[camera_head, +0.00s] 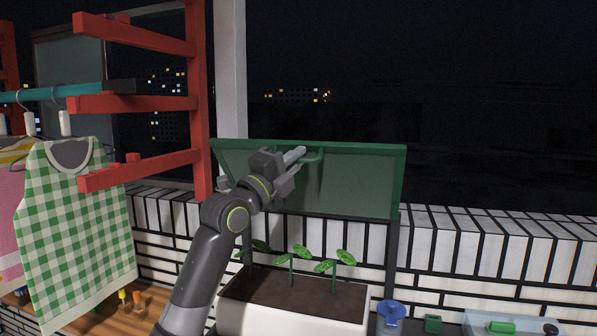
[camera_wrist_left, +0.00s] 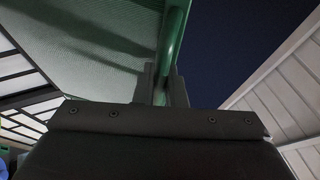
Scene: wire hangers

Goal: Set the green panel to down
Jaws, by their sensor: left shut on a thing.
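The green panel (camera_head: 362,180) is a framed sheet on dark posts above the planter in the head view. It is raised and its face looks slightly tilted. Its green handle (camera_head: 318,157) is near the top edge, left of the middle. My left gripper (camera_head: 296,163) reaches up from below and is shut on this handle. In the left wrist view, the fingers (camera_wrist_left: 163,88) close around the green handle bar (camera_wrist_left: 174,42), with the panel's mesh face (camera_wrist_left: 95,45) to the left. The fingers hide part of the handle. My right gripper is not in view.
A white planter (camera_head: 285,318) with seedlings stands below the panel. A red rack (camera_head: 200,110) is at the left, near my arm. A green checked garment (camera_head: 75,225) hangs from a teal rod. A blue funnel-like item (camera_head: 391,311) and a clear tray (camera_head: 470,322) are at lower right.

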